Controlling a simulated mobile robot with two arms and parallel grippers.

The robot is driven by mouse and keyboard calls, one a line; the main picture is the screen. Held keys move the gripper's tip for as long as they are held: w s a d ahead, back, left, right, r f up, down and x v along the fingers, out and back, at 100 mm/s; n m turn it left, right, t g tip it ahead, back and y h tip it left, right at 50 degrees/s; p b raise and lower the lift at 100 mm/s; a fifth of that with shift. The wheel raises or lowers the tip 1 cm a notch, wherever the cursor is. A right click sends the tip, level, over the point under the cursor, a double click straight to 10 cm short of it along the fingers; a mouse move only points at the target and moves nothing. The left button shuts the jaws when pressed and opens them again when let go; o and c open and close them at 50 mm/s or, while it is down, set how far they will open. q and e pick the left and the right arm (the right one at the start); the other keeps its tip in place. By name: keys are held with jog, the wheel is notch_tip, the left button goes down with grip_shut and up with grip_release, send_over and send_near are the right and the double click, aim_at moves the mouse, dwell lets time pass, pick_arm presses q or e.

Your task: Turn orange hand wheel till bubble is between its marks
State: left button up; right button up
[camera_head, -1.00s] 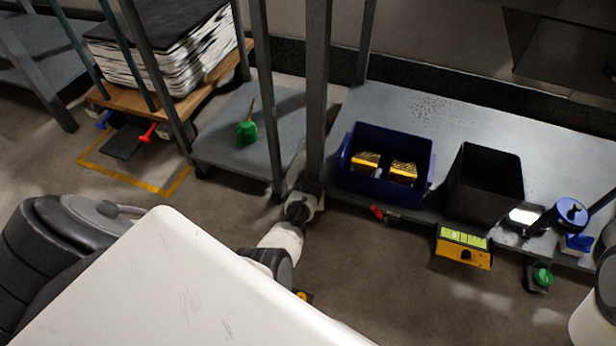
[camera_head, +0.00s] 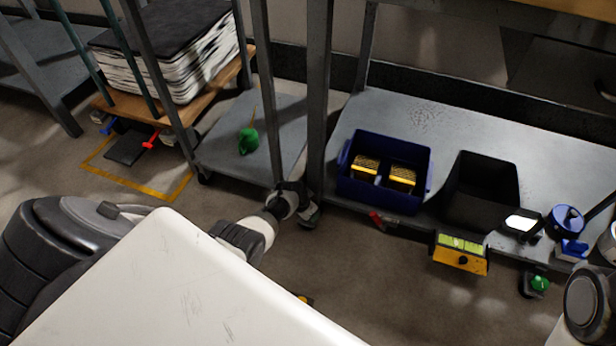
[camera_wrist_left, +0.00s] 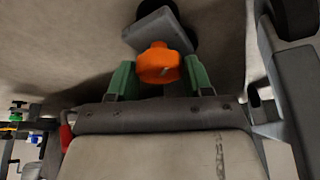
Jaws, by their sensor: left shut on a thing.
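The orange hand wheel (camera_wrist_left: 158,60) shows in the left wrist view, below a grey block-shaped foot (camera_wrist_left: 153,27). My left gripper (camera_wrist_left: 158,82) has its two green fingers on either side of the wheel and is shut on it. In the head view my left gripper (camera_head: 302,203) is by the foot of the rack post, and the orange wheel cannot be made out there. A yellow level (camera_head: 461,254) with a bright green vial sits at the front edge of the low shelf. Its bubble and marks are too small to read.
The grey shelf (camera_head: 440,125) carries a blue bin (camera_head: 385,195) with yellow-black blocks and a black bin (camera_head: 480,190). A red part (camera_head: 380,221), a blue knob (camera_head: 567,219) and a green knob (camera_head: 539,284) are along its front. Open floor (camera_head: 390,290) lies in front.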

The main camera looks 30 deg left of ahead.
pick_arm(q)
jog(key=shift+s+m, duration=0.1)
jog(key=shift+m, duration=0.2)
dwell(0.4)
jog(key=o, duration=0.9)
